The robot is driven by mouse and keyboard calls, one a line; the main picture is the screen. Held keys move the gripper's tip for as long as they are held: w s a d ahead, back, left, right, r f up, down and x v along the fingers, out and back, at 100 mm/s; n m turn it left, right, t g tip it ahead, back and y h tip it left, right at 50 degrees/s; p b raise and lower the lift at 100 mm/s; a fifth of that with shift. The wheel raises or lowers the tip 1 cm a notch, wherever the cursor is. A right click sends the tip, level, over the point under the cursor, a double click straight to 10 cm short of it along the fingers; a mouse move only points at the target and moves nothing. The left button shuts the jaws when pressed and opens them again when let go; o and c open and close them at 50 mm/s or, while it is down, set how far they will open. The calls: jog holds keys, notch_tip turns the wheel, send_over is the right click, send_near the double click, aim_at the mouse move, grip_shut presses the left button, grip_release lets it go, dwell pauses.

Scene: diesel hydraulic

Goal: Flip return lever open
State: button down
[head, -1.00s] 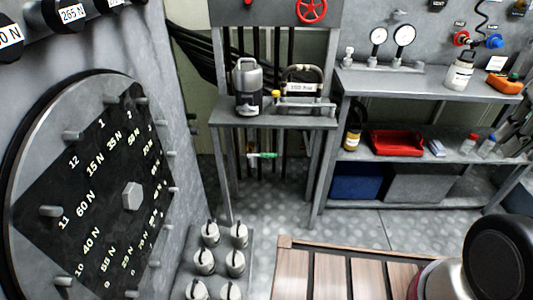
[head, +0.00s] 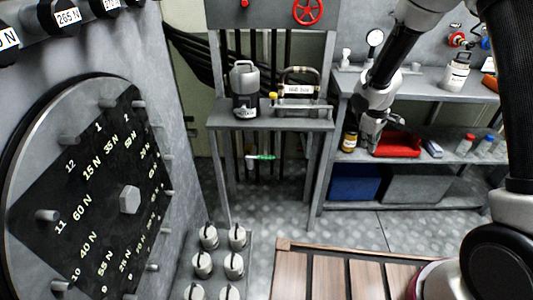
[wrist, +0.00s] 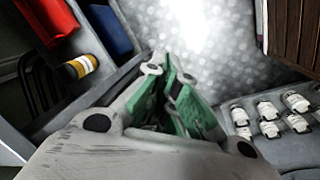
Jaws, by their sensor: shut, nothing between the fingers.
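A small lever with a green handle (head: 262,156) sits on the dark vertical pipes below the small grey table, the likeliest return lever in view. No label on it can be read. It lies about level, its left end pale. My gripper (head: 372,146) is in front of the right-hand shelf bench, to the right of the lever and well apart from it. In the wrist view my gripper (wrist: 168,68) shows green-lined fingers brought together and empty, pointing over the floor. I cannot make out the lever in the wrist view.
A shelf bench holds a red tray (head: 402,147) and a blue bin (head: 355,184). White-topped canisters (head: 203,263) stand lower left, a slatted wooden top (head: 330,275) at front. Floor between is clear.

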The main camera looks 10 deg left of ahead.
jog(key=w+a+f+n+t+y, duration=0.1)
jog(key=w+a+f+n+y, duration=0.2)
jog(key=a+f, duration=0.5)
jog(key=w+a+f+n+y, duration=0.35)
jog(key=a+f, duration=0.25)
jog(key=a, duration=0.4)
jog(key=a+r+n+y, duration=0.4)
jog(key=a+r, duration=0.3)
jog(key=a, duration=0.4)
jog(key=shift+w+a+g, duration=0.2)
jog(key=shift+g, duration=0.2)
jog(key=shift+y, duration=0.25)
jog(key=w+d+f+x, duration=0.1)
jog(key=d+f+x, duration=0.1)
jog(key=x, duration=1)
jog(key=shift+w+a+f, duration=0.2)
jog(key=shift+a, duration=0.1)
jog(key=shift+s+d, duration=0.1)
